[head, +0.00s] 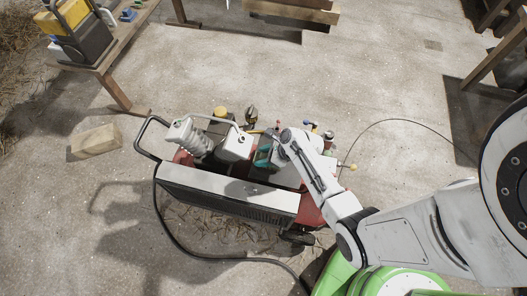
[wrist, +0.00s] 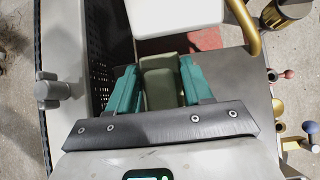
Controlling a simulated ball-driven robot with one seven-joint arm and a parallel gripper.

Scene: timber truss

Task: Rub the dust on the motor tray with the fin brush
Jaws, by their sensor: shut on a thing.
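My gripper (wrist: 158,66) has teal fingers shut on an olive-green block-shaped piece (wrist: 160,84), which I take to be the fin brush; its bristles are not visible. In the head view my gripper (head: 264,155) is over the middle of a red, white and grey wheeled machine, and the brush cannot be made out. A flat grey surface (wrist: 228,88), seemingly the motor tray, lies below and right of the fingers in the wrist view. I cannot pick out the dust, and cannot tell whether the brush touches the tray.
A white box-shaped part (head: 236,147) and a ribbed grey cylinder (head: 198,143) stand left of my gripper. A brass-coloured curved pipe (wrist: 243,24) and several coloured knobs are close on the right. A black cable runs along the floor. A timber block (head: 95,142) lies left.

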